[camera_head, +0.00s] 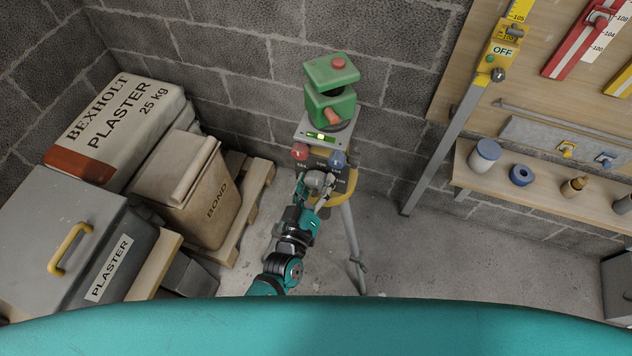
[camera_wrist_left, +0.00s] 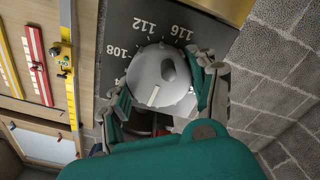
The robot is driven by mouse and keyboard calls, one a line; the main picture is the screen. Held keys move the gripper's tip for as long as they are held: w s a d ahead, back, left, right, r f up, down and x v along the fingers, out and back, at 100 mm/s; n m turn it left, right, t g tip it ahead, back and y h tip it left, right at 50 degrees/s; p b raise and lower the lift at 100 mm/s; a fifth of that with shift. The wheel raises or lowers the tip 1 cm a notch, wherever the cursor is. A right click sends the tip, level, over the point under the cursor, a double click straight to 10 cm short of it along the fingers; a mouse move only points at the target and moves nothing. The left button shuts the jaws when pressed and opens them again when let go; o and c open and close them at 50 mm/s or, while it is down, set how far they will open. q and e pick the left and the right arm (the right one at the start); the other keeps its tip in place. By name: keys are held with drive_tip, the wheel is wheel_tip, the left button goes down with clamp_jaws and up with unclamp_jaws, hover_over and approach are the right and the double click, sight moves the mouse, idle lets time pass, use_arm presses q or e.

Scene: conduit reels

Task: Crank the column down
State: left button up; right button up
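A tripod (camera_head: 349,235) stands by the block wall with a green levelling instrument (camera_head: 331,105) on top. Below it are a plate with a bubble vial (camera_head: 322,136), a red knob (camera_head: 300,152) and a blue knob (camera_head: 337,159). A round grey knob (camera_wrist_left: 160,78) with a pale pointer line sits on a dark dial plate (camera_wrist_left: 120,33) marked 108, 112 and 116 in the left wrist view. My left gripper (camera_head: 317,187) has a finger on each side of this knob, apparently touching its rim. Its fingers also show in the left wrist view (camera_wrist_left: 163,95). My right gripper is out of view.
Plaster bags (camera_head: 125,125), a bond bag (camera_head: 190,190) and a grey box (camera_head: 62,240) with a yellow handle crowd the left. Floor right of the tripod is clear.

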use_arm(q)
drive_tip(key=o, duration=0.5)
drive_tip(key=shift+s, duration=0.15)
drive_tip(key=v, duration=1.2)
drive_tip(key=s+a+f+m+g+y, duration=0.1)
drive_tip(key=s+a+f+m+g, duration=0.2)
drive_tip(key=f, duration=0.8)
drive_tip(key=s+a+f+m+g+y, duration=0.1)
drive_tip(key=s+a+f+g, duration=0.25)
drive_tip(key=f, duration=0.85)
drive_tip(key=s+a+f+g+y, duration=0.1)
drive_tip(key=s+a+f+g, duration=0.2)
drive_tip(key=s, duration=0.4)
drive_tip(key=s+a+f+m+g+y, duration=0.1)
drive_tip(key=s+a+f+g, duration=0.2)
drive_tip(key=s+a+f, duration=0.2)
drive_tip(key=s+a+f+g+y, duration=0.1)
drive_tip(key=s+a+f+g, duration=0.2)
drive_tip(key=s+a+f, duration=0.2)
drive_tip(key=shift+s+f+m+g+y, duration=0.15)
drive_tip(key=shift+s+f, duration=0.25)
drive_tip(key=shift+s, duration=0.3)
drive_tip(key=shift+s+f+m+g+y, duration=0.1)
drive_tip(key=shift+s+f, duration=0.25)
drive_tip(key=shift+s, duration=0.4)
drive_tip(key=shift+s+f+m+g+y, duration=0.15)
drive_tip(key=shift+s+f, duration=0.25)
drive_tip(key=shift+s, duration=0.3)
